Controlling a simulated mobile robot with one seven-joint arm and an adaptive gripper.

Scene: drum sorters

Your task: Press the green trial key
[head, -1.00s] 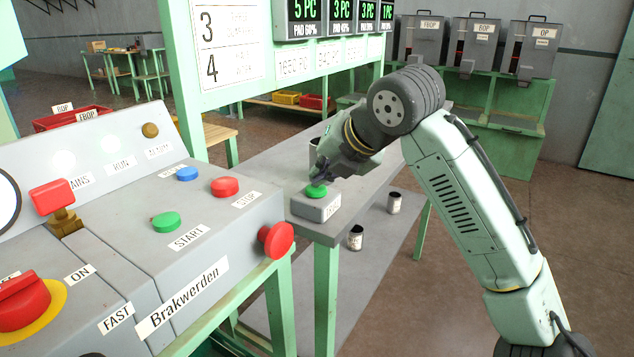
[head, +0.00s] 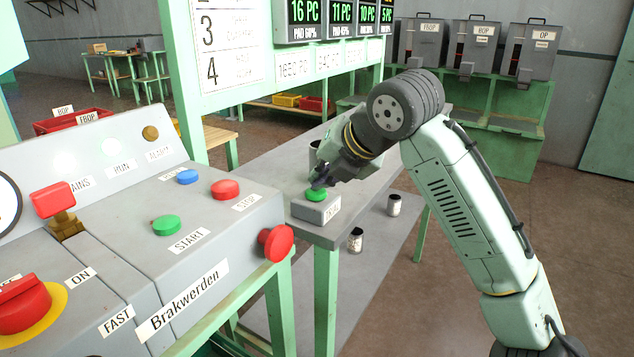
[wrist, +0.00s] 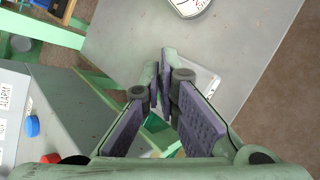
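The green trial key (head: 316,195) is a round button on top of a small grey box (head: 312,211) with a white label, at the near corner of the grey table. My gripper (head: 321,179) is right above the key, its fingers pointing down. I cannot tell whether the fingertips touch the key. In the wrist view my gripper (wrist: 163,72) has its two fingertips together with nothing held between them. The pale box (wrist: 208,82) shows behind the right finger.
A control console (head: 225,215) with a green START button (head: 166,225), red buttons and a blue button (head: 188,177) stands left of the table. Two small cans are on the lower shelf. Counter displays (head: 340,12) hang above.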

